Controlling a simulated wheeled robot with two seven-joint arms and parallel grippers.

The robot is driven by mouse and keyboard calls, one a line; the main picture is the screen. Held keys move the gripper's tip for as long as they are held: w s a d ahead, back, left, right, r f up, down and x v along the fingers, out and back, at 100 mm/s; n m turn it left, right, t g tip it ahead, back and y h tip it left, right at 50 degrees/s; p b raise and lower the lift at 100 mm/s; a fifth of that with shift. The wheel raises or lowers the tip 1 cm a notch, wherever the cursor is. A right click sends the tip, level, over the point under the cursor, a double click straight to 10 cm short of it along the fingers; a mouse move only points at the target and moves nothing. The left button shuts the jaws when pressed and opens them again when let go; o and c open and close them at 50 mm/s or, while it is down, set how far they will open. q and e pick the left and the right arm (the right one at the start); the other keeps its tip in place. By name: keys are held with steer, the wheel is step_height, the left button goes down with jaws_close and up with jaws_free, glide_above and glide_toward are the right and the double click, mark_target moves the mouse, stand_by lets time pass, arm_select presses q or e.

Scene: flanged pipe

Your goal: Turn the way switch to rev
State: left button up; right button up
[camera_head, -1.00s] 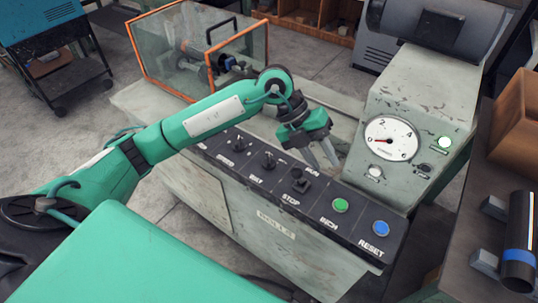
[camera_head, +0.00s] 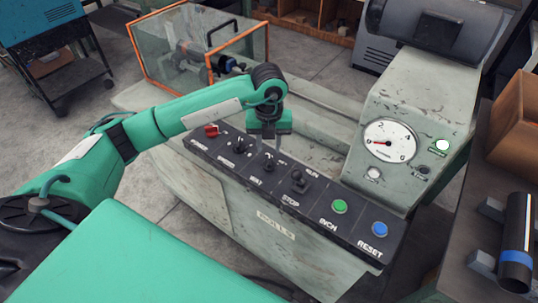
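The sloped black control panel (camera_head: 318,210) runs along the front of the grey machine. Small dark switches stand on it: one near the left (camera_head: 238,146), one further right (camera_head: 268,163), and a lever by the STOP label (camera_head: 298,181). The labels by the first two are too small to read surely, so I cannot tell which is the way switch or where it points. My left gripper (camera_head: 270,146) points down just above and behind these two switches, its thin fingers apart and nothing seen between them. Contact is not visible. My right gripper is out of view.
A red knob (camera_head: 211,131) sits at the panel's left end. A green button (camera_head: 340,206) and blue RESET button (camera_head: 380,229) are at the right. A gauge housing (camera_head: 410,106) rises behind them. An orange-framed guard (camera_head: 208,70) stands behind my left arm.

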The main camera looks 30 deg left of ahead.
mark_target(269, 160)
arm_select(q)
step_height(269, 160, down, 6)
steer(key=shift+r+p, duration=0.1)
steer(key=shift+p, duration=0.2)
jaws_close()
